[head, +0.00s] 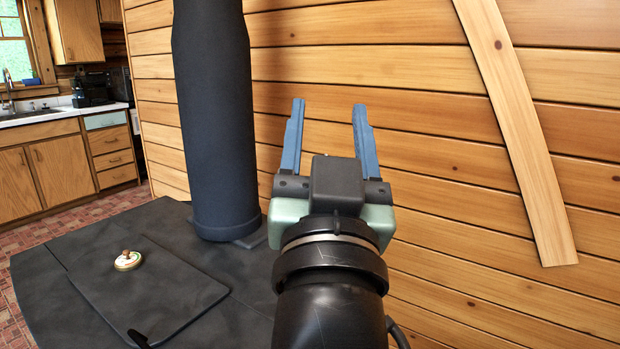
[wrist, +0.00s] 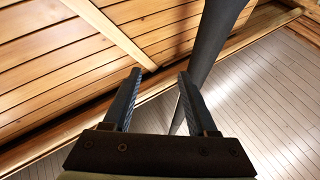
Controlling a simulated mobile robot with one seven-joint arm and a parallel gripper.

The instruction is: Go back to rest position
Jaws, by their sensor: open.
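My gripper (head: 331,105) is raised in the middle of the head view, in front of the plank wall. Its two blue fingers stand apart with nothing between them. In the wrist view my gripper (wrist: 159,75) also shows its fingers spread and empty. The wrist view looks up past the fingers toward the wall and a pale panelled ceiling.
A dark stove top (head: 60,240) lies at lower left, with a small round lidded item (head: 128,260) on it. A thick black stovepipe (head: 215,120) rises left of my gripper; it also shows in the wrist view (wrist: 212,40). The plank wall (head: 430,110) stands behind. Kitchen cabinets (head: 60,170) are far left.

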